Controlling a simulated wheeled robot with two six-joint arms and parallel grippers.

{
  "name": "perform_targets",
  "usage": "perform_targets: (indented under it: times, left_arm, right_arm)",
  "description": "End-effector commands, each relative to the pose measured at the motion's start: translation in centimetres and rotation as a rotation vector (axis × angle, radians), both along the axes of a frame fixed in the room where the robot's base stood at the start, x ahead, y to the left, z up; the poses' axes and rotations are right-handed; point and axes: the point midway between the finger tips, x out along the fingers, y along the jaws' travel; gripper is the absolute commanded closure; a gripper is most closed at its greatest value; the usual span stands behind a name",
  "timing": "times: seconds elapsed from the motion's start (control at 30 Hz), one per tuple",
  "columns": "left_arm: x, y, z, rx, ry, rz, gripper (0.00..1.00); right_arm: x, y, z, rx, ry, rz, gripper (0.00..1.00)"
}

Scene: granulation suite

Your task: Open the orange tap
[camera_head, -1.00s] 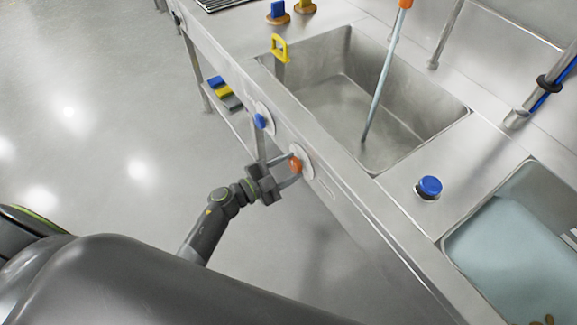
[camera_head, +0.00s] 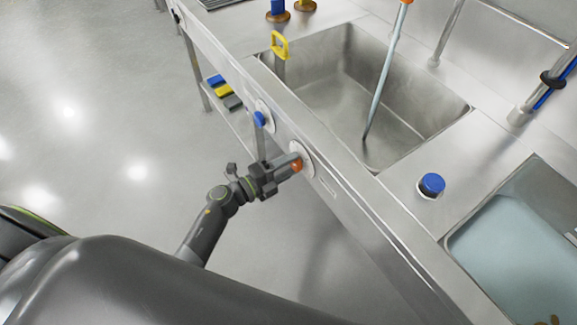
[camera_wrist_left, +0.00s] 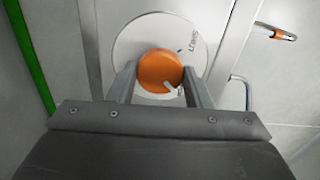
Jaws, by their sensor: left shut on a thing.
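The orange tap (camera_head: 297,166) is a round knob on a pale disc on the front panel of the steel sink unit. My left gripper (camera_head: 293,163) reaches it from the left and is shut on it. In the left wrist view the orange tap (camera_wrist_left: 160,71) sits between the two fingers, with the round plate (camera_wrist_left: 196,45) behind it. The plate has small lettering and a mark at the upper right of the knob. A pale pointer shows at the knob's lower right edge. In the head view a finger partly hides the knob. My right gripper is not in view.
A blue knob (camera_head: 259,119) is on the same panel, farther along to the upper left. The sink basin (camera_head: 345,90) lies behind the panel, with a yellow hook-like piece (camera_head: 280,46) on its rim. A blue-capped fitting (camera_head: 432,184) stands on the counter. The floor at left is clear.

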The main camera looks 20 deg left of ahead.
Motion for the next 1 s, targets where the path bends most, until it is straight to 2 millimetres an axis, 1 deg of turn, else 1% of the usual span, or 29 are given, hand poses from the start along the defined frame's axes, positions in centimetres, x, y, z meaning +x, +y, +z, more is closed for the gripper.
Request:
perform_targets:
  times: [0.2,0.67,0.7,0.83,0.87,1.0]
  left_arm:
    - [-0.07,0.02,-0.14,0.043,-0.030,0.000,0.78]
    - [-0.08,0.03,-0.16,0.054,-0.037,0.000,0.78]
    - [-0.08,0.03,-0.16,0.054,-0.037,0.000,0.53]
    - [-0.06,0.02,-0.13,0.052,-0.037,0.000,0.36]
    - [-0.06,0.02,-0.12,0.052,-0.037,0.000,0.33]
    - [-0.04,0.01,-0.08,0.051,-0.037,0.000,0.33]
  right_arm:
    - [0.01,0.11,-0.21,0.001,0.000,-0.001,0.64]
    - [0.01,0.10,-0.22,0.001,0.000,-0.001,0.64]
    - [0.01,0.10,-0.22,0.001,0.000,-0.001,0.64]
    - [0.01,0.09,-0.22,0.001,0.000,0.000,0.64]
    - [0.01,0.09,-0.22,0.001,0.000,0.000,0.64]
    - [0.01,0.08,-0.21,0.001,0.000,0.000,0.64]
